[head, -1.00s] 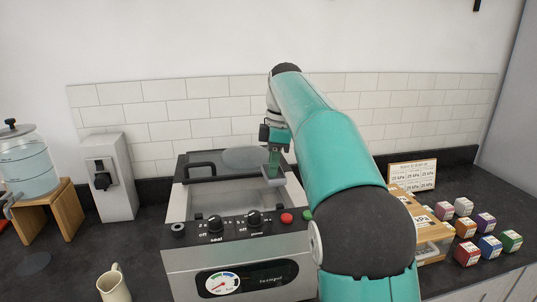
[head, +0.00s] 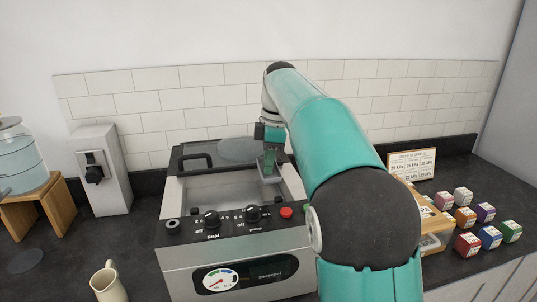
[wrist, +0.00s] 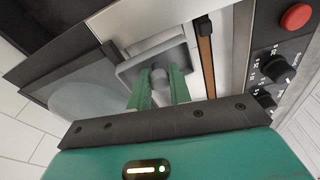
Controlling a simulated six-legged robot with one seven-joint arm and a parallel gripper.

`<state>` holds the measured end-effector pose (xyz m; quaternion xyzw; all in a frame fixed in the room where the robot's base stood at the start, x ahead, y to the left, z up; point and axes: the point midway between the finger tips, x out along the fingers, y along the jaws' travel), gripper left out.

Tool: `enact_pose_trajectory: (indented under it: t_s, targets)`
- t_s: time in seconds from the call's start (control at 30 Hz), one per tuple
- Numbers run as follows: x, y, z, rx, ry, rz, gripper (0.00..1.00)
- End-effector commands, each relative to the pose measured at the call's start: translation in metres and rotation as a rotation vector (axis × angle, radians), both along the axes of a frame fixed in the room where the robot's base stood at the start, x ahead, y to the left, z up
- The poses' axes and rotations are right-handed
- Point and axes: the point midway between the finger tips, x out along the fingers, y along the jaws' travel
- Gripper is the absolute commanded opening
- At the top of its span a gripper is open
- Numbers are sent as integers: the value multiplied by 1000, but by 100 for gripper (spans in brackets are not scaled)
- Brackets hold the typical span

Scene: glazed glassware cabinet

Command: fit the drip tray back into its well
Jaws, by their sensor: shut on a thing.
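My gripper (wrist: 161,88) is shut on the knob (wrist: 159,77) of the drip tray (wrist: 128,74), a small grey square tray with a raised rim. In the head view my gripper (head: 269,166) is over the right part of the open chamber of a steel vacuum sealer (head: 236,262). The tray (head: 271,179) shows there only as a pale edge below the fingers. In the wrist view the tray lies close to the chamber's metal surfaces and a brown strip (wrist: 206,60). I cannot tell whether it touches them. The well is not clearly visible.
The sealer's front panel has two black knobs (head: 253,214) and a red button (head: 286,212). Its dark lid has a black handle (head: 196,161) and a grey disc (head: 238,150). A jug (head: 108,282) stands at left; coloured cubes (head: 490,237) and a sign (head: 412,165) are at right.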

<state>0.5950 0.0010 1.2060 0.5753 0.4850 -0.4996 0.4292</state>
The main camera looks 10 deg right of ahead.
Motion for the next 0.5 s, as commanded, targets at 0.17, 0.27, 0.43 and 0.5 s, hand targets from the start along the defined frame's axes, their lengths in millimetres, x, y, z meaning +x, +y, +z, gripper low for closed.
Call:
enact_pose_trajectory:
  t_s: [0.17, 0.27, 0.43, 0.5]
  targets:
    - [1, 0, -19, -2, 15, -1, 0]
    - [2, 0, -29, -2, 19, -2, 0]
    - [3, -1, -42, -4, 20, -4, 0]
    - [4, -2, -47, -4, 20, -4, 0]
